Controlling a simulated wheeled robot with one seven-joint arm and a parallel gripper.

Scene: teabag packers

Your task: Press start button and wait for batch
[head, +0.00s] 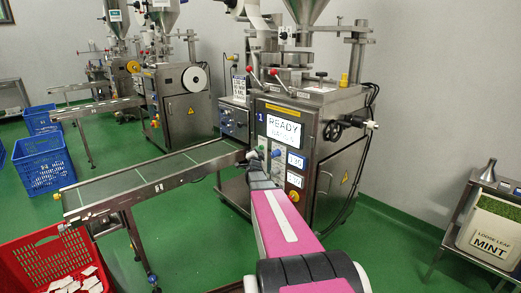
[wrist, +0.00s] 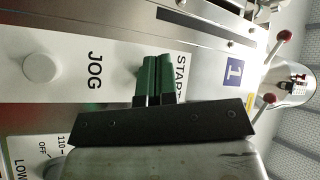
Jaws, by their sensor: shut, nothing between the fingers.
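The packing machine (head: 325,125) marked 1 stands in front of me, its screen (head: 284,129) reading READY with a second line too small to read surely. My gripper (wrist: 157,75) is shut and empty, its two green fingers side by side, at the machine's control panel. In the wrist view the fingertips are over the panel beside the START label (wrist: 180,72), which they partly cover. The start button itself is hidden behind the fingers, so I cannot tell whether they touch it. A white round JOG button (wrist: 40,68) sits to the left.
A conveyor (head: 160,178) runs left from the machine to a red crate (head: 45,235) holding several white packets. Blue crates (head: 42,158) and similar machines (head: 185,105) stand further back. A MINT loose-leaf bin (head: 487,238) is at the right. Red-knobbed levers (wrist: 284,36) stick out near my gripper.

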